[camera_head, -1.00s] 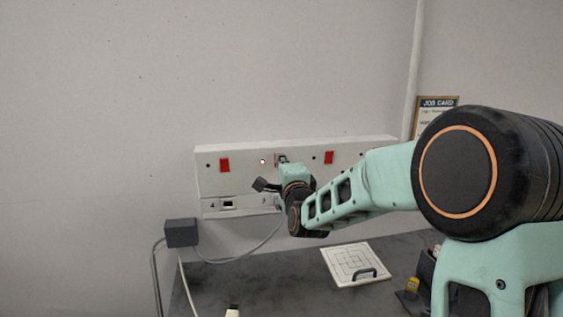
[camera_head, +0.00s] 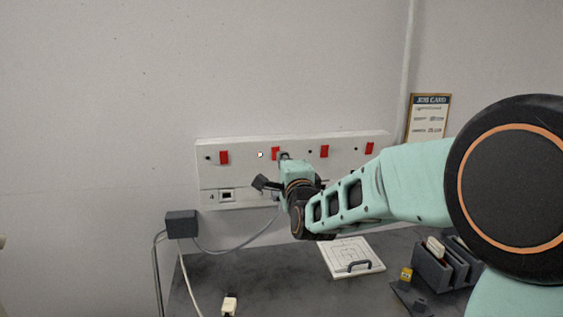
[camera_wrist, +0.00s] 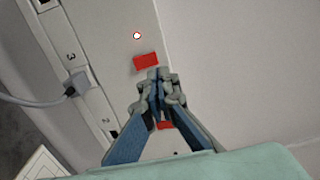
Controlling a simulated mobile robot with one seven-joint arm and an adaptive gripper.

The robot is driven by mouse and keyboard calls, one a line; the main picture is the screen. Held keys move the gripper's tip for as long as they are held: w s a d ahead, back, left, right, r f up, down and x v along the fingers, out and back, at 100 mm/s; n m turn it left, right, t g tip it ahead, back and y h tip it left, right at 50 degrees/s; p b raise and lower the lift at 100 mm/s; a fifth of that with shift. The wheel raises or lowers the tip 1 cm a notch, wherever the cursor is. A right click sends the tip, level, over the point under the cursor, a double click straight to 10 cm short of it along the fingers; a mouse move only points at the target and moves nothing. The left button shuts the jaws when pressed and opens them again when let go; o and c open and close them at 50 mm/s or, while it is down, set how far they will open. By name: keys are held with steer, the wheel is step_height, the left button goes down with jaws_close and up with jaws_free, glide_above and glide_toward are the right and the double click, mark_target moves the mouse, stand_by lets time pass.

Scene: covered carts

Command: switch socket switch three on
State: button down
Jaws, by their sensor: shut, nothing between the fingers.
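The white socket panel (camera_head: 345,143) is on the wall, with several red rocker switches in a row. Switch three (camera_head: 275,153) is the second red switch from the left, just left of my gripper's tip. My gripper (camera_wrist: 157,77) is shut and empty, close to switch three; contact cannot be told.
A grey plug with a cable (camera_wrist: 78,87) sits in socket three. Another red switch (camera_wrist: 165,125) is partly hidden under my fingers. A dark adapter box (camera_head: 181,224), a white board with a handle (camera_head: 352,258) and a dark rack (camera_head: 436,266) are lower down. A job card (camera_head: 427,118) hangs at right.

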steer(key=r+v, duration=0.1)
steer(key=v, duration=0.5)
steer(key=shift+b, duration=0.3)
steer(key=shift+w+d+r, duration=0.1)
